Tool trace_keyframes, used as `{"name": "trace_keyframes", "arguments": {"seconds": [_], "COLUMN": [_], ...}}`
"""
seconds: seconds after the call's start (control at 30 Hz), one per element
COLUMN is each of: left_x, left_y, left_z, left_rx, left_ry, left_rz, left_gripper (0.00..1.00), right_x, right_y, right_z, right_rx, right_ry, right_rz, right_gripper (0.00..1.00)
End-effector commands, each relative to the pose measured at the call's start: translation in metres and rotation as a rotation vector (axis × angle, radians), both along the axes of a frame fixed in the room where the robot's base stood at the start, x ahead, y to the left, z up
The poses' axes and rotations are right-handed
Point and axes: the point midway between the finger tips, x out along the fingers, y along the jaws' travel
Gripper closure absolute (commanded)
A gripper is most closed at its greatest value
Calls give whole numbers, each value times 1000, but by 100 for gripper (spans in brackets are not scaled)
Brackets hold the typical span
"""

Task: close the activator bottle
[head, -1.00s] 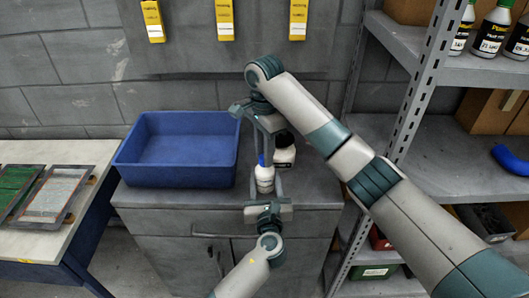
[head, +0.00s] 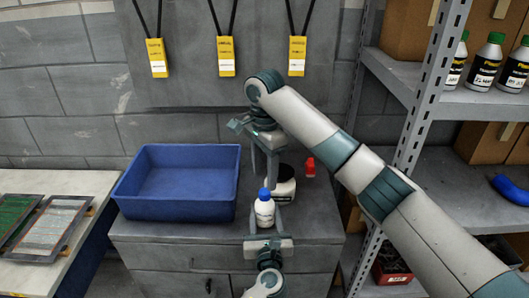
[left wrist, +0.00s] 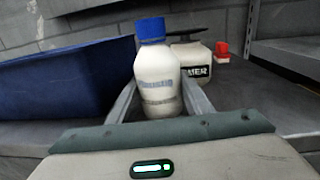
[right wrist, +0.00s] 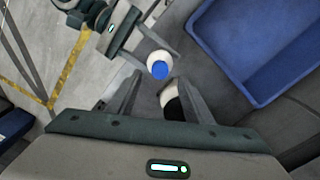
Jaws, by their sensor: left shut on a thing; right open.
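The activator bottle (head: 264,212) is white with a blue cap (head: 264,193) sitting on its top. I cannot tell how tight the cap is. The bottle stands upright on the grey cabinet and also shows in the left wrist view (left wrist: 158,85). My left gripper (head: 265,228) is shut on the bottle's body from the front. My right gripper (head: 264,172) points down above and just behind the cap, open and empty. In the right wrist view, the blue cap (right wrist: 159,70) shows just beyond its open fingertips.
A white primer jar (head: 283,188) with a dark top stands right behind the bottle. A small red object (head: 309,167) lies at the back right. A blue bin (head: 175,205) stands to the left. A metal shelf post (head: 425,100) rises at the right.

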Motion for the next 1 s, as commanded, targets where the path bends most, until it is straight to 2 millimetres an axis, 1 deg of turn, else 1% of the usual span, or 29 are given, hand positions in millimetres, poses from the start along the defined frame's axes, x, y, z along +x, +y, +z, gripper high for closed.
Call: {"name": "trace_keyframes", "arguments": {"seconds": [0.03,0.2,0.4,0.57,0.83,0.87,0.9,0.93,1.0], "left_x": [0,0,0,0,0,0,0,0,0], "left_y": [0,0,0,0,0,0,0,0,0], "left_z": [-1,-1,-1,-1,-1,-1,-1,-1,-1], "left_rx": [0,0,0,0,0,0,0,0,0], "left_ry": [2,2,2,2,2,2,2,2,1], "left_rz": [0,0,0,0,0,0,0,0,0], "left_gripper": [100,100,100,100,100,50,40,33,33], "right_x": [1,1,1,1,0,0,0,0,0], "right_y": [0,-1,0,0,0,0,0,0,0], "right_z": [11,39,62,69,70,70,70,70,70], "right_rx": [-1,-1,0,0,0,0,0,0,0], "right_ry": [-4,-4,-1,-1,0,0,0,0,0], "right_rz": [1,0,-1,-1,-1,-1,-1,-1,-1], "right_gripper": [53,53,53,53,53,53,53,53,53]}}
